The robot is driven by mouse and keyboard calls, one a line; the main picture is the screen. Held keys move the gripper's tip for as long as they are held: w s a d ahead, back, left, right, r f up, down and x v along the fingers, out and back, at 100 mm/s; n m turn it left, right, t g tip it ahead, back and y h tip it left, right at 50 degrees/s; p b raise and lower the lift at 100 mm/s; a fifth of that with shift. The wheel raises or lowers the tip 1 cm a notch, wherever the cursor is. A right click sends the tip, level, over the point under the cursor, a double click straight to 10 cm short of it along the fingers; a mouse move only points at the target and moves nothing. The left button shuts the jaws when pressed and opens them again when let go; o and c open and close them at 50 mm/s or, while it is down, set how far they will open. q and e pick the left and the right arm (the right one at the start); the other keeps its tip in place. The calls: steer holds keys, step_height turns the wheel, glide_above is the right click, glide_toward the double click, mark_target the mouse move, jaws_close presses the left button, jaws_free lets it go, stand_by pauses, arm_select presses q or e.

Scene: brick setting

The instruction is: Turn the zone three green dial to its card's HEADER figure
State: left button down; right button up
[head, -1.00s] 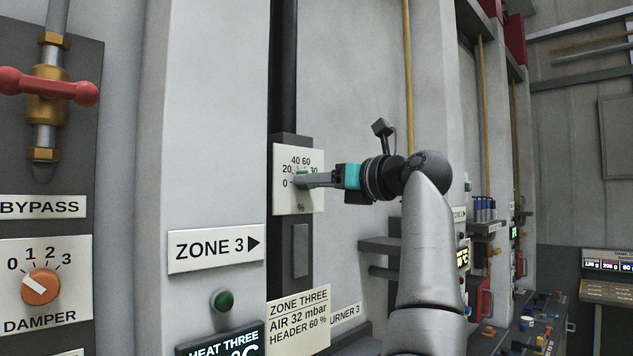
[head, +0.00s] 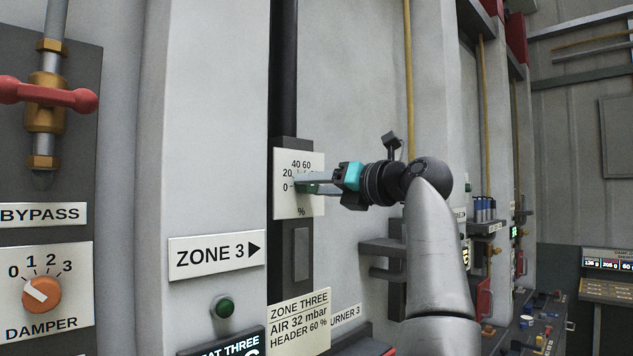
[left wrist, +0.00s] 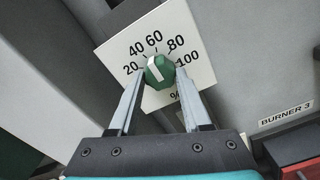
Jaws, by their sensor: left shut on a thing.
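The green dial (left wrist: 159,71) is on a white plate (left wrist: 189,32) marked in percent, with 20, 40, 60, 80 and 100 readable in the left wrist view. Its white line points up and left there, on the 40 side; the exact figure is unclear. My left gripper (left wrist: 160,73) is shut on the dial, one finger at each side. In the head view my left gripper (head: 308,186) reaches the plate (head: 284,205) from the right and largely hides the dial. The zone three card (head: 299,322) reads AIR 32 mbar, HEADER 60 %. My right gripper is out of view.
A ZONE 3 sign (head: 216,254) and a green button (head: 222,307) are left of the card. An orange damper dial (head: 42,294) and red valve handle (head: 45,94) are at far left. A grey bracket (head: 383,247) juts out below my arm.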

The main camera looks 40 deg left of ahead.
arm_select(q)
steer(key=shift+m+p, duration=0.55)
steer(key=shift+m, duration=1.35)
steer(key=shift+c, duration=1.8)
jaws_free()
steer(key=shift+d, duration=0.1)
steer(key=s+d+b, duration=0.1)
steer(key=d+b, duration=0.3)
steer(key=d, duration=1.1)
steer(key=shift+s, duration=0.15)
